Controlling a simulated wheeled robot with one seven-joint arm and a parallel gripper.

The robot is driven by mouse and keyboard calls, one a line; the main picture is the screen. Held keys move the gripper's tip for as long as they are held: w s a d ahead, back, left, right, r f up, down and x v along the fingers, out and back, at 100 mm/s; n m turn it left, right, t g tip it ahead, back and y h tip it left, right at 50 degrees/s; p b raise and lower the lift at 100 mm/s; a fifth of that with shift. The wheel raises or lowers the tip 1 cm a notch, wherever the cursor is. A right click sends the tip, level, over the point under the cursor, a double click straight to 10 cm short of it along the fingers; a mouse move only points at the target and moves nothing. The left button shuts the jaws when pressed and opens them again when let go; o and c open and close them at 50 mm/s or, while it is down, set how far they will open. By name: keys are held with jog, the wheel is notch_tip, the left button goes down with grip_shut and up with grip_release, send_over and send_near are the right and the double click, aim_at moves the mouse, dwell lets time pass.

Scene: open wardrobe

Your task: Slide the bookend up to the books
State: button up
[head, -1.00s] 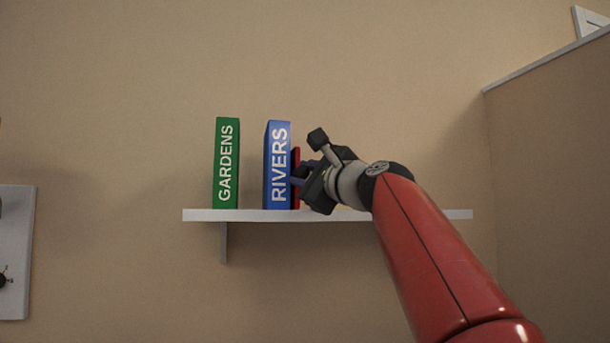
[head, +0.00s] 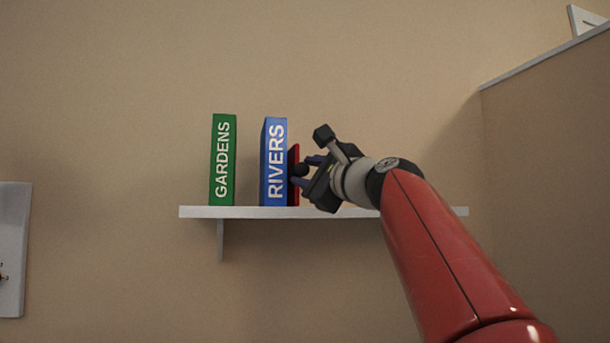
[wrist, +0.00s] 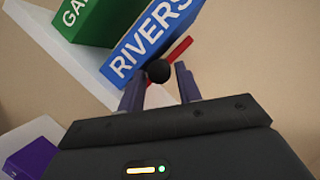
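The red bookend (head: 294,155) stands on the white shelf (head: 240,212), close against the right side of the blue RIVERS book (head: 274,165); I cannot tell whether they touch. The green GARDENS book (head: 222,160) stands upright to the left, with a gap between the two books. My gripper (head: 307,171) is at the right of the bookend. In the wrist view, the bookend's black knob (wrist: 158,71) lies between the parted fingers of my gripper (wrist: 160,82), with a gap at the right finger. The red plate (wrist: 182,47) is partly hidden by the knob.
The shelf is bare right of my gripper. A tan panel with a pale top edge (head: 545,62) rises at the right. A white panel (head: 14,250) is at the far left. A purple object (wrist: 32,158) shows low in the wrist view.

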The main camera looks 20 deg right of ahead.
jog(key=b+v, duration=0.1)
jog(key=v, duration=0.5)
jog(key=shift+s+b, duration=0.2)
jog(key=shift+b, duration=0.15)
jog(key=shift+f, duration=0.15)
jog(key=s+a+f+n+g+h, duration=0.1)
jog(key=a+f+n+g, duration=0.15)
jog(key=f, duration=0.55)
jog(key=s+a+f+n+g+h, duration=0.1)
jog(key=f+n+g, duration=0.15)
jog(key=f, duration=0.45)
jog(key=s+f+n+g+h, duration=0.1)
jog(key=s+f+n+g, duration=0.2)
jog(key=f, duration=0.9)
jog(key=s+f+n+g+h+p, duration=0.1)
jog(key=s+f+n+g+h, duration=0.1)
jog(key=s+f+n, duration=0.5)
jog(key=s+f+n+g+h, duration=0.1)
jog(key=s+f+n+g, duration=0.2)
jog(key=s+f, duration=0.7)
notch_tip(320, 180, down, 9)
jog(key=n, duration=0.2)
jog(key=shift+f+n+g+h+p, duration=0.2)
jog(key=shift+n+g+h+p, duration=0.1)
